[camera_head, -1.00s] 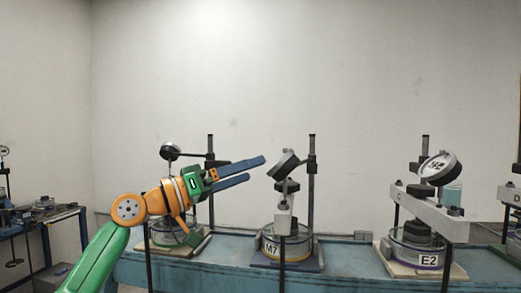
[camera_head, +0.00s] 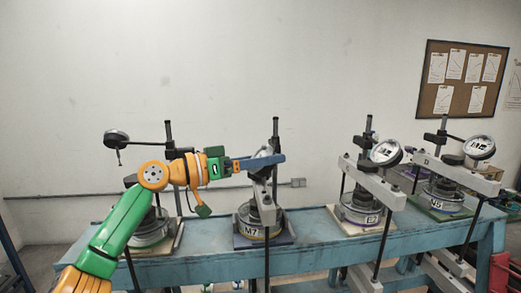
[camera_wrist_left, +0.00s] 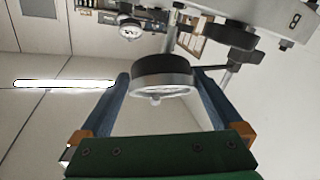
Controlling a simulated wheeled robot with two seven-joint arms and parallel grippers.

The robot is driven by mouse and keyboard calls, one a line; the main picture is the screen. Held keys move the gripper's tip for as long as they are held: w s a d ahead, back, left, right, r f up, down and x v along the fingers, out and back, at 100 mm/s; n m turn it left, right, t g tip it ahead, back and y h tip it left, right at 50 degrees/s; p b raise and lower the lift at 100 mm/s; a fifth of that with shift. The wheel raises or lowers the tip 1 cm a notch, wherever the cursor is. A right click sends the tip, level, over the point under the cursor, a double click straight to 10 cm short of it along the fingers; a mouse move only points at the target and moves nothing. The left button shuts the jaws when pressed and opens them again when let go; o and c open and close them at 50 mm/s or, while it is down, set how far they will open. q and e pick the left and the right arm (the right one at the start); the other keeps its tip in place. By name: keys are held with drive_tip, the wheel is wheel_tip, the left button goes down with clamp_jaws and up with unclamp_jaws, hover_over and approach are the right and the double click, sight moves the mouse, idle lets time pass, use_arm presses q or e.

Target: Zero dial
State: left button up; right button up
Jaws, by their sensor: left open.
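The dial gauge (camera_head: 262,153) of the station labelled M7 (camera_head: 251,233) sits on a post and is partly covered by my gripper. My left gripper (camera_head: 264,161) reaches in from the left at the height of this dial. In the left wrist view the round dial (camera_wrist_left: 163,72), dark-sided with a pale face, lies between the two open blue fingers. I cannot tell whether either finger touches it. The needle reading is not legible. My right gripper is not in view.
A blue bench (camera_head: 215,237) carries several similar stations. Another dial (camera_head: 117,137) stands left, behind my arm. To the right are dials at E2 (camera_head: 386,152) and N5 (camera_head: 479,147), with beams and upright rods. A notice board (camera_head: 461,79) hangs on the wall.

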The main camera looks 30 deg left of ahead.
use_arm(q)
drive_tip(key=shift+s+a, duration=0.4)
drive_tip(key=shift+a, duration=0.1)
drive_tip(key=c, duration=1.1)
drive_tip(key=shift+m+g+h, duration=0.8)
drive_tip(key=shift+m+h, duration=0.4)
drive_tip(key=shift+m, duration=0.8)
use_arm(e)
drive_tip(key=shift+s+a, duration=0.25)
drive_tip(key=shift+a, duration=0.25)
